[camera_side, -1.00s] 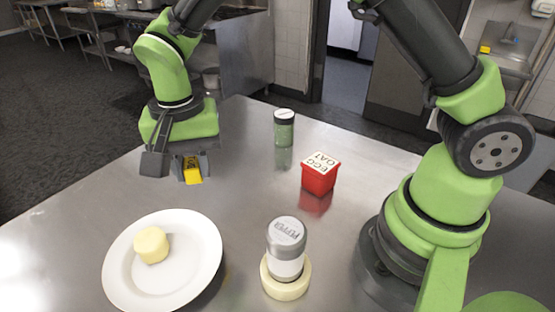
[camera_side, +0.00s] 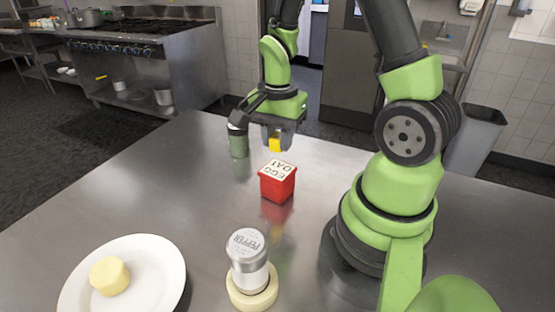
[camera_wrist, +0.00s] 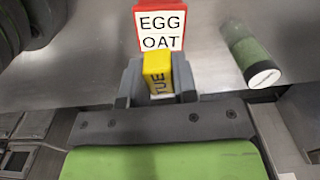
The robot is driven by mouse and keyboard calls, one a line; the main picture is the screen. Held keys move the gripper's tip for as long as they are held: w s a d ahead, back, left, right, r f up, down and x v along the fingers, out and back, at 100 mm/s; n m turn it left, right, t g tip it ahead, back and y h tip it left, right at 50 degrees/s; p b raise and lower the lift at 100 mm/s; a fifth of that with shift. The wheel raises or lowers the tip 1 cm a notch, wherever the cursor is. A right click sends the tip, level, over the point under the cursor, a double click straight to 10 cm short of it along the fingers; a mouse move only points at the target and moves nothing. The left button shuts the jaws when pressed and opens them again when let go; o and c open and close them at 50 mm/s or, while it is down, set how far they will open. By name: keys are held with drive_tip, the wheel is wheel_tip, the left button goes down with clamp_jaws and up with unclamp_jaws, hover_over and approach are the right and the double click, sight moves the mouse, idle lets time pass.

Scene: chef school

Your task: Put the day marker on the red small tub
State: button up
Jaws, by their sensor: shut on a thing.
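The day marker (camera_wrist: 158,74) is a small yellow block with "TUE" on it. My gripper (camera_side: 277,140) is shut on it and holds it above the table; the marker (camera_side: 275,145) shows below the fingers in the side view. The red small tub (camera_side: 277,185) stands upright on the table with a white "EGG OAT" top. In the side view the marker appears just above the tub's top, apart from it. In the wrist view the tub (camera_wrist: 160,30) is at the top, directly beyond the marker, and my gripper (camera_wrist: 159,90) is below it.
A pepper shaker (camera_side: 248,262) sits on a pale round base (camera_side: 252,293) at the front. A white plate (camera_side: 150,280) with a pale yellow piece (camera_side: 109,276) is front left.

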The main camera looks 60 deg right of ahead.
sight(278, 169)
drive_tip(key=shift+f, duration=2.55)
drive_tip(key=shift+f, duration=0.15)
drive_tip(key=o, duration=0.9)
